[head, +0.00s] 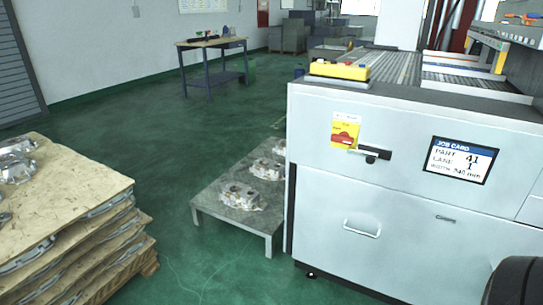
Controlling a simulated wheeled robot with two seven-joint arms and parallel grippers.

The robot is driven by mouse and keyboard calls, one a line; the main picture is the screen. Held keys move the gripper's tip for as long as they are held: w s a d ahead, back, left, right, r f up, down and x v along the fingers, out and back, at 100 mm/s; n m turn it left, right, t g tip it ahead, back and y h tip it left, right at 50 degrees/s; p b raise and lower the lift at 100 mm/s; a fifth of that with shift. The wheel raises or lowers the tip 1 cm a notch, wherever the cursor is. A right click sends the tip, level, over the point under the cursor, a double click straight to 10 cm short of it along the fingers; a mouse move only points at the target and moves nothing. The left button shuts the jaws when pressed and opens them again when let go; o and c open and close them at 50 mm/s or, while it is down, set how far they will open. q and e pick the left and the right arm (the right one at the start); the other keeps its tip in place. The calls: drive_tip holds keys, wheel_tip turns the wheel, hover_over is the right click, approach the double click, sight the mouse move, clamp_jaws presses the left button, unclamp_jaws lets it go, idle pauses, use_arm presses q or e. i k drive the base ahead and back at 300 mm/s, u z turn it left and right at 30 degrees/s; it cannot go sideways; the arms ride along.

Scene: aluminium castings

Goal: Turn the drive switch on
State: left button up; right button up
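A white machine cabinet (400,210) stands at the right. On its front is a yellow and white plate (345,130) with a red shape and text too small to read. Just right of the plate is a black handle (370,153), lying roughly level. On top of the cabinet sits a yellow control box (338,71) with a red button and dark buttons. No label shows which of these is the drive switch, and I cannot tell its setting. Neither of my grippers is in view.
A job card (460,160) reads part 41, lane 1. A low grey platform (215,205) holds several castings beside the cabinet. Stacked pallets (75,215) with castings stand at left. A workbench (212,44) is at the back. Green floor between is clear.

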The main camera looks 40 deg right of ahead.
sight(344, 137)
drive_tip(key=u, duration=0.5)
drive_tip(key=i, duration=0.65)
drive_tip(key=z, duration=0.8)
drive_tip(key=i, duration=0.95)
drive_tip(key=z, duration=1.1)
drive_tip(key=i, duration=0.2)
drive_tip(key=z, duration=0.3)
